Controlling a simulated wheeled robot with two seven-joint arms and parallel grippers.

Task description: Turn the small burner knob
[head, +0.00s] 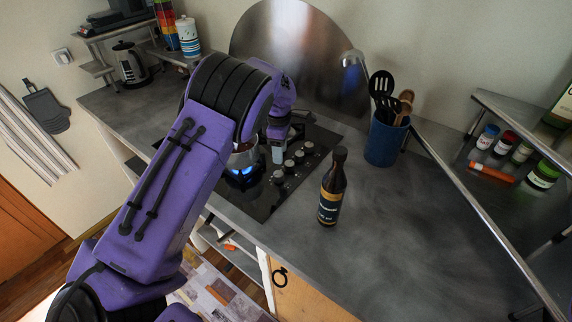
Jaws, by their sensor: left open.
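The black cooktop (262,206) is set into the grey counter, with a row of several dark round knobs (289,166) with light tops along its right side. I cannot tell which one is the small burner knob. A blue flame (240,172) burns on the front burner, beneath a pot partly hidden by my left arm. My left gripper (277,154) is open, pointing down just left of the knob row. I cannot tell whether it touches a knob. My right gripper is not in view.
A dark bottle (331,190) stands right of the cooktop, and a blue utensil holder (386,139) stands behind it. A metal splash plate (300,50) rises at the back. A shelf with jars (543,174) is at the right. The front right counter is clear.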

